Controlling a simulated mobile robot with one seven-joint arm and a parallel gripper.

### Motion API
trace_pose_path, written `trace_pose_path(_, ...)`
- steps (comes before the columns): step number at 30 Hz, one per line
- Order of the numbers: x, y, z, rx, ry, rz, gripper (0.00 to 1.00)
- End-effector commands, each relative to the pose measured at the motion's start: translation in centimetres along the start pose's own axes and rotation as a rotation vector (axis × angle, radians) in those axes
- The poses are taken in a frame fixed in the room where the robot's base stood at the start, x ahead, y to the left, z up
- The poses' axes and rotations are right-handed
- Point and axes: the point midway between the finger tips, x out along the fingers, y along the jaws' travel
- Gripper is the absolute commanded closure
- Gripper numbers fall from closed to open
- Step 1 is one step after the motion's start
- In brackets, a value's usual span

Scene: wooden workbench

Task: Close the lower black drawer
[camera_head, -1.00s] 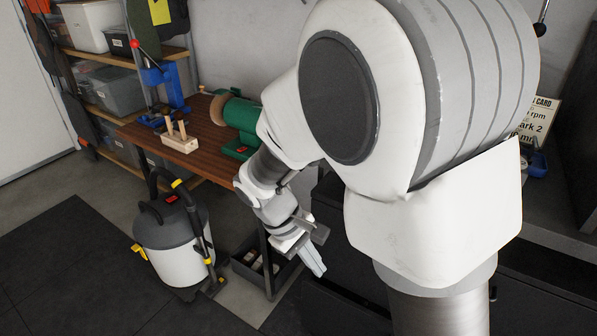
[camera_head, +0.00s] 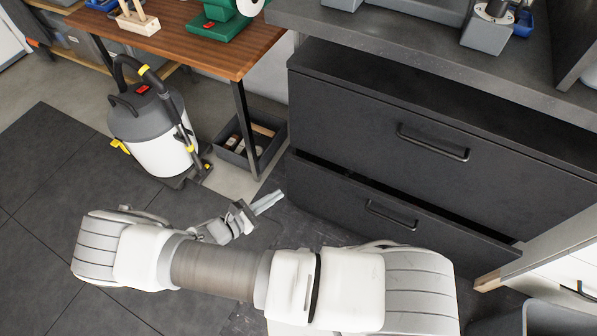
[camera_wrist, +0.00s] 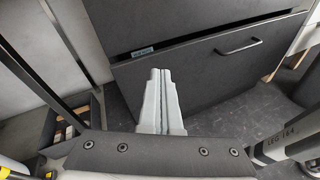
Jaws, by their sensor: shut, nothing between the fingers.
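The lower black drawer (camera_head: 335,188) is in the cabinet on the right in the head view. A dark gap runs along its top edge, so it stands slightly out. In the wrist view the drawer front (camera_wrist: 205,80) and handle (camera_wrist: 238,47) lie ahead and to the right. My gripper (camera_head: 268,202) is shut and empty, low over the floor near the drawer's left end. Its fingers (camera_wrist: 160,76) point toward the front; I cannot tell whether they touch it.
The upper drawer (camera_head: 430,145) with its own handle is above. A vacuum cleaner (camera_head: 155,125) stands on the left. A grey bin (camera_head: 250,142) lies under the wooden workbench (camera_head: 190,40). Another bin (camera_head: 560,318) is at the lower right. Dark floor mats (camera_head: 45,190) are clear at left.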

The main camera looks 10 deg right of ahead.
Motion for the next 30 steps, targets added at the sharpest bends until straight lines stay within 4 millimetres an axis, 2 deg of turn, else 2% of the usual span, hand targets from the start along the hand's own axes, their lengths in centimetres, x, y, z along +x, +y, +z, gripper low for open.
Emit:
trace_pose_path(1,0.3,-0.5,-1.4,-0.049,-0.032,0.065,1.0)
trace_pose_path(6,1.2,-1.2,-4.3,-0.165,-0.113,0.239,1.0)
trace_pose_path(12,1.9,-1.6,-6.1,-0.239,-0.166,0.355,1.0)
trace_pose_path(17,2.5,-1.5,-6.4,-0.253,-0.176,0.377,1.0)
trace_pose_path(20,3.6,-1.0,-6.3,-0.253,-0.177,0.376,1.0)
trace_pose_path(30,10.2,1.6,-5.5,-0.253,-0.177,0.373,1.0)
